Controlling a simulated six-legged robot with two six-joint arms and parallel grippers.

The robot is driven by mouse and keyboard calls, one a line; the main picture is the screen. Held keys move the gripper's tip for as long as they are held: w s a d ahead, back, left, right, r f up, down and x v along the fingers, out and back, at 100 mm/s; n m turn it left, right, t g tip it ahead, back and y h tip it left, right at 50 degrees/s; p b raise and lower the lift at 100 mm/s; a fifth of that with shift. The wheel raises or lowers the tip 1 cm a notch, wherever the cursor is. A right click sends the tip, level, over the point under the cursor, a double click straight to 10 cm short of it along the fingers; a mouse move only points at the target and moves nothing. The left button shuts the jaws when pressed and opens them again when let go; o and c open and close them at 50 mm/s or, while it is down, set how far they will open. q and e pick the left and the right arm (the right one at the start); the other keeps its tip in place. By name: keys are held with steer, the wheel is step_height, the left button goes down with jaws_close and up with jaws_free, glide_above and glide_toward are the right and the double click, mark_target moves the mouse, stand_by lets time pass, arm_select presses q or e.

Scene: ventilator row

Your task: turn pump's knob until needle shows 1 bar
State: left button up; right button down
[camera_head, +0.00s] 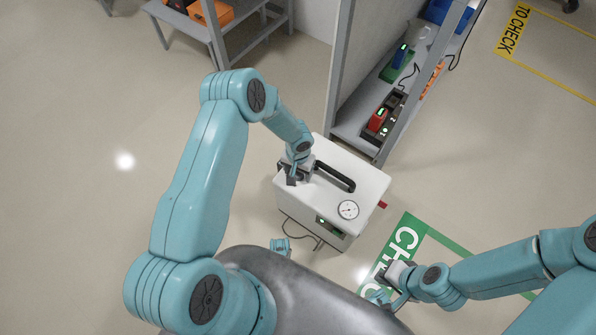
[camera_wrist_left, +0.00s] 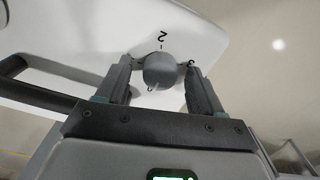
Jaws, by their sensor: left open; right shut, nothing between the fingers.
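The pump (camera_head: 350,165) is a white box on the floor, with a black carry handle (camera_head: 335,177) on top. Its round white gauge (camera_head: 348,210) sits near the front corner; the needle is too small to read. The grey round knob (camera_wrist_left: 160,71) shows in the left wrist view with printed numerals, a 2 among them, around it. My left gripper (camera_head: 290,174) is over the pump top, open, with one finger on each side of the knob. It hides the knob in the head view. My right gripper (camera_head: 383,286) is shut and empty, low at the right, away from the pump.
A grey shelf rack (camera_head: 353,128) with several devices stands just behind the pump. A green floor marking (camera_head: 408,243) lies to its right. A grey table (camera_head: 235,32) stands at the back left. The floor left of the pump is clear, apart from a cable beside it.

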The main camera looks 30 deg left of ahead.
arm_select(q)
steer(key=c, duration=1.1)
steer(key=shift+o, duration=0.2)
steer(key=shift+f+m+b, duration=0.1)
steer(key=shift+m+b, duration=0.85)
steer(key=shift+m, duration=0.35)
steer(key=shift+m+b, duration=0.6)
steer(key=shift+m, duration=0.9)
steer(key=shift+w, duration=0.1)
steer(key=o, duration=1.1)
steer(key=shift+c, duration=0.2)
